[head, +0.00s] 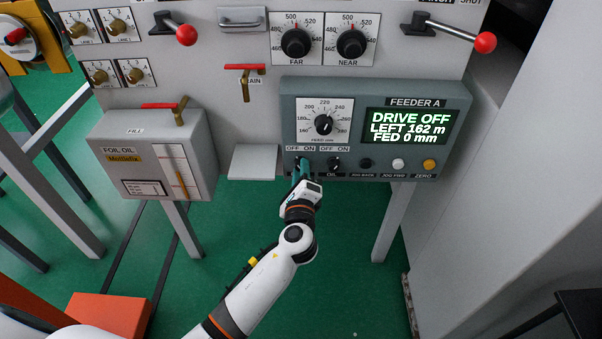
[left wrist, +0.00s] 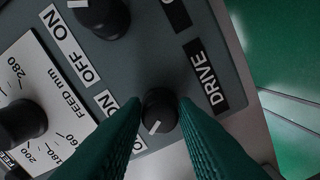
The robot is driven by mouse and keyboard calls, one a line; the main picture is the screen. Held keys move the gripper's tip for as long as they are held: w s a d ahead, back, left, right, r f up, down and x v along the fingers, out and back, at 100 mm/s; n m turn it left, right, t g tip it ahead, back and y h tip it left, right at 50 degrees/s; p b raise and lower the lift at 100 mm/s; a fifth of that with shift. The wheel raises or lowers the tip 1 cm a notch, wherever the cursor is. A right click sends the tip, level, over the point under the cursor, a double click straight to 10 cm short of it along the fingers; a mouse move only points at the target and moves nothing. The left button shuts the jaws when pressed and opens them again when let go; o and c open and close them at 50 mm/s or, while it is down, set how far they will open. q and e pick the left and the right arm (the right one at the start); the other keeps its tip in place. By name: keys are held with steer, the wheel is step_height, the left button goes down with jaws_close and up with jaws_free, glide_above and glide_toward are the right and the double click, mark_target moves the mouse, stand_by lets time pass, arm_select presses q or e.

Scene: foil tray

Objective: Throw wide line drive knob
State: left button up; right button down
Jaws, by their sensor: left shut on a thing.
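The grey FEEDER A panel (head: 290,112) carries a row of small knobs along its bottom edge. In the left wrist view, the black drive knob (left wrist: 160,109) sits beside the DRIVE label (left wrist: 205,76), between the green fingers of my left gripper (left wrist: 160,125). Its white pointer slants to the lower left, toward the OFF side; the OFF word is hidden by a finger. In the head view my left gripper (head: 299,170) covers the knob under the left OFF ON label (head: 300,148). The display (head: 417,127) reads DRIVE OFF, LEFT 162 m, FED 0 mm. My right gripper is not in view.
The OIL knob (head: 334,164) is close to the right, then a row of buttons. The feed dial (head: 323,124) is above. The foil oil box (head: 157,155) stands at left, with a small ledge (head: 253,160) between. Green floor is open below.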

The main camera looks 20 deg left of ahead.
arm_select(q)
steer(key=o, duration=1)
steer(key=v, duration=1.2)
steer(key=shift+s+p, duration=0.1)
steer(key=shift+p, duration=0.2)
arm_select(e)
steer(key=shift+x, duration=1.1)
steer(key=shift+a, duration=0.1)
